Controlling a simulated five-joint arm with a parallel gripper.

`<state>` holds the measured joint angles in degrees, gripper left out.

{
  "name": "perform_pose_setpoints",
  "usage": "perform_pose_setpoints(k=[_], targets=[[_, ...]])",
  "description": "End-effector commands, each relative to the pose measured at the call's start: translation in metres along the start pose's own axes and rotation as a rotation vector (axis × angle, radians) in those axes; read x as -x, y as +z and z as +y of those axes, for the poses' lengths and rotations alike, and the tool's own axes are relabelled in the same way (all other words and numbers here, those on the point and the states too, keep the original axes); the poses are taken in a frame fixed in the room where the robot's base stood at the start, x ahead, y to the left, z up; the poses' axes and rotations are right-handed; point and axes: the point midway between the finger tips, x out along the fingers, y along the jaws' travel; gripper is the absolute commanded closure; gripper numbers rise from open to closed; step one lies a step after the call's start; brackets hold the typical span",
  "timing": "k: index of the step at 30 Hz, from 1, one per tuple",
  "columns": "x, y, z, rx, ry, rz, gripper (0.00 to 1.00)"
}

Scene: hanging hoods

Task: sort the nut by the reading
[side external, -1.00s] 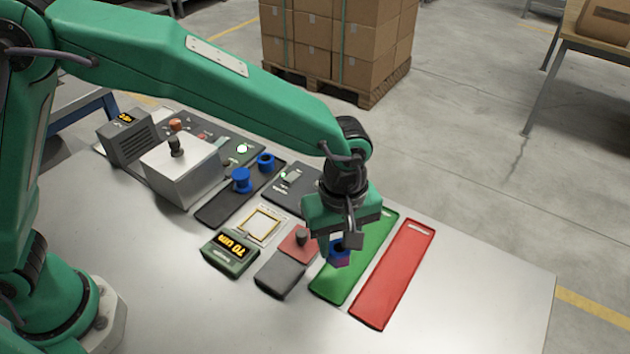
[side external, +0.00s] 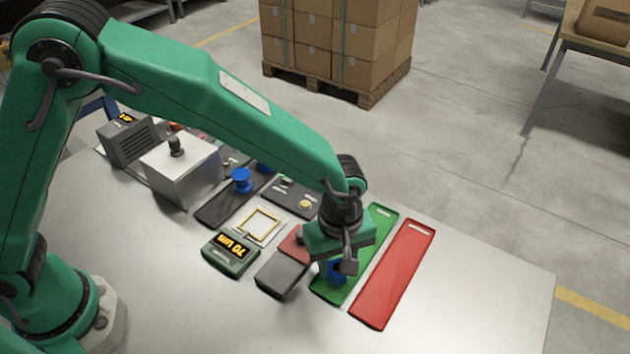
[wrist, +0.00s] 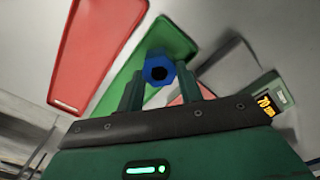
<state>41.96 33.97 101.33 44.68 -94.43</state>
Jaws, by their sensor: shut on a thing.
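A blue nut (wrist: 158,70) with a dark hole is between the two fingers of my gripper (wrist: 160,88) in the wrist view. My gripper is shut on it. In the side view the nut (side external: 336,271) shows just below my gripper (side external: 340,262), low over the front part of the green tray (side external: 378,222). Whether it touches the tray, I cannot tell. The red tray (side external: 392,275) lies to the right and is empty. A gauge display (side external: 230,250) at the front left reads 70 um.
A grey and red block (side external: 281,277) lies just left of the green tray. A black tray (side external: 215,208) holds a blue piece (side external: 241,178). A silver box with a knob (side external: 180,170) and a grey meter (side external: 126,140) stand at the back left. The table right of the red tray is clear.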

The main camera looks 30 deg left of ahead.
Motion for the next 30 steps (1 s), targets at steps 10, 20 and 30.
perform_pose_setpoints(k=[10, 20, 30], targets=[[-0.0002, 0.0000, 0.0002, 0.000, 0.001, 0.000, 0.97], [-0.0031, 0.0000, 0.0001, 0.000, 0.000, 0.000, 0.97], [-0.0078, 0.0000, 0.0001, 0.000, 0.000, 0.000, 0.97]])
